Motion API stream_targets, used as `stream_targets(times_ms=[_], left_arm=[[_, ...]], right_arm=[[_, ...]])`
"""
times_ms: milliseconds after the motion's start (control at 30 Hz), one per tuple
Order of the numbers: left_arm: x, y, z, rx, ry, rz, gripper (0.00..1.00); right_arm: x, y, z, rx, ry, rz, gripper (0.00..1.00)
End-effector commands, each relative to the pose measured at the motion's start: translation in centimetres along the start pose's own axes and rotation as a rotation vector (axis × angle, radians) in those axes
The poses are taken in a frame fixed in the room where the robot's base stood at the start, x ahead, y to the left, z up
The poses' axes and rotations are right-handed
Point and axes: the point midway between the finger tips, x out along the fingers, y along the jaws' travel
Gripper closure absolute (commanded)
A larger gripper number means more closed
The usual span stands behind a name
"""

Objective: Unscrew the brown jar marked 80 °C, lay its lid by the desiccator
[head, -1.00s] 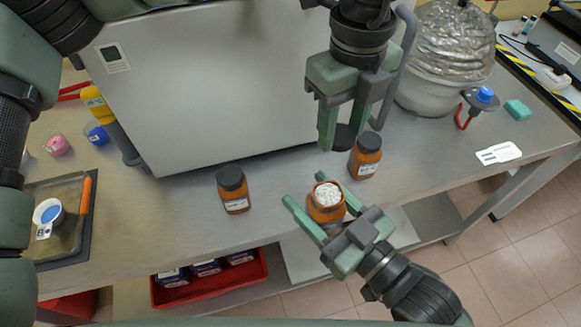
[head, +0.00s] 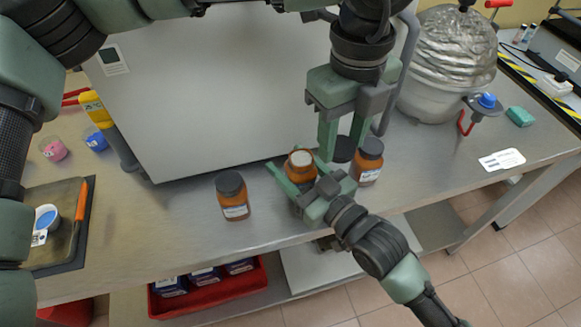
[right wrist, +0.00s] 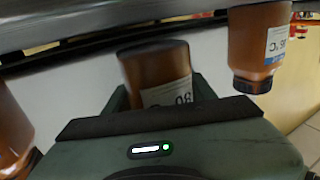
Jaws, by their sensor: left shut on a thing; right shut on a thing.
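My left gripper (head: 343,150) points down and is shut on a black lid (head: 344,153), held above the bench. My right gripper (head: 297,183) is shut on an open brown jar (head: 300,160) with pale contents, near the bench's front edge; I cannot tell if the jar touches the bench. It also shows in the right wrist view (right wrist: 160,75), label partly hidden and not surely readable. Two capped brown jars stand nearby, one at left (head: 233,196) and one at right (head: 367,163). The desiccator (head: 440,70) with its silvery dome stands at the back right.
A large grey cabinet (head: 210,90) fills the back of the bench. A white label card (head: 502,160) and a green block (head: 520,116) lie right of the desiccator's front. A tray (head: 65,215) stands at left. The bench between the right jar and the card is clear.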

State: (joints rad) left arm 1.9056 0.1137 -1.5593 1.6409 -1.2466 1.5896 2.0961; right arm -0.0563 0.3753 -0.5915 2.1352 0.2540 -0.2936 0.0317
Motion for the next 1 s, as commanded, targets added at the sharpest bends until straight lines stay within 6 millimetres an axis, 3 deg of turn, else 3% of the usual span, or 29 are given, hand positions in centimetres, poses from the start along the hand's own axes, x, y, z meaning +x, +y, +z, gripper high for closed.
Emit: stream_targets(times_ms=[100,533,567,600,1000], left_arm=[[0.1,0.0,0.0,0.0,0.0,0.0,1.0],[0.3,0.0,0.0,0.0,0.0,0.0,1.0],[0.2,0.0,0.0,0.0,0.0,0.0,1.0],[0.2,0.0,0.0,0.0,0.0,0.0,1.0],[0.0,0.0,0.0,0.0,0.0,0.0,1.0]], right_arm=[[0.2,0.1,1.4,-0.001,0.0,0.0,1.0],[0.3,0.1,2.1,-0.001,0.002,-0.001,1.0],[0.3,0.1,2.1,-0.001,0.0,-0.001,0.37],[0.3,0.1,2.1,-0.001,0.0,-0.001,0.26],[0.2,0.1,1.6,-0.001,0.001,-0.001,0.23]])
